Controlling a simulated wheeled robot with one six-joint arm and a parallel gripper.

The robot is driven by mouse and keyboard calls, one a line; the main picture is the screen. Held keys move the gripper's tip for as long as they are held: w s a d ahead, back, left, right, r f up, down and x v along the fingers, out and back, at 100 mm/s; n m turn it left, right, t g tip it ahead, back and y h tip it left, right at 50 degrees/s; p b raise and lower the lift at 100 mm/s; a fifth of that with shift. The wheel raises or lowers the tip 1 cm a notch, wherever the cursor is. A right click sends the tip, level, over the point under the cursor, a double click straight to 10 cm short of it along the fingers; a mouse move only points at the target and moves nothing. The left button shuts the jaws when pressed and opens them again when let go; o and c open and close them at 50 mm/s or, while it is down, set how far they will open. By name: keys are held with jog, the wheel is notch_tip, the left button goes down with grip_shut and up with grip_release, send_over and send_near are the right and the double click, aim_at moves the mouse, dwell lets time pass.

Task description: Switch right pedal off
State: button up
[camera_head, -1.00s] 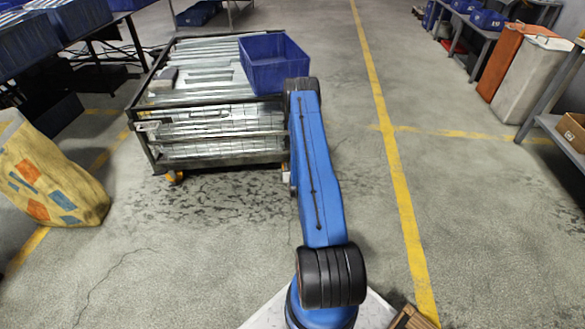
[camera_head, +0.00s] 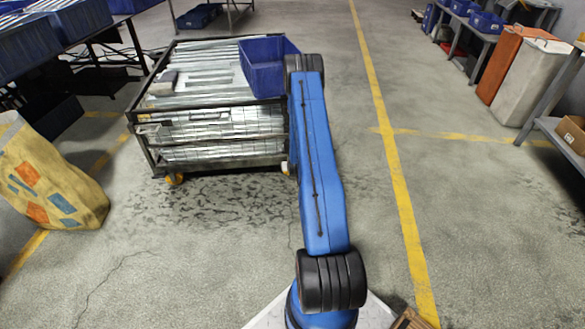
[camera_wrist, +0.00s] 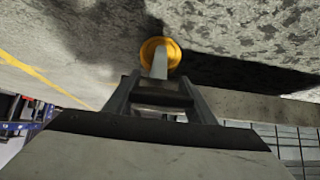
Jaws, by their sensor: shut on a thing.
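The right pedal (camera_wrist: 160,64) is a pale grey lever in front of a yellow caster wheel (camera_wrist: 158,48) in the wrist view. My gripper (camera_wrist: 160,82) has its dark fingers on either side of the pedal and is shut on it. The fingers hide the pedal's near end. In the head view, the cart (camera_head: 212,162) is a dark metal frame with mesh sides. Its right front caster (camera_head: 285,168) shows only in part beside my blue arm. My gripper is hidden there.
The cart holds long galvanized pieces (camera_head: 205,62) and a blue bin (camera_head: 265,78). A patterned yellow sack (camera_head: 50,180) stands at the left. The floor right of my arm is clear up to shelving.

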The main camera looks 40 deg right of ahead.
jog(key=shift+w+d+r, duration=0.15)
jog(key=shift+w+r, duration=0.05)
jog(key=shift+r, duration=0.1)
jog(key=o, duration=1.5)
jog(key=shift+s, duration=0.1)
jog(key=shift+s+r, duration=0.1)
jog(key=v, duration=1.7)
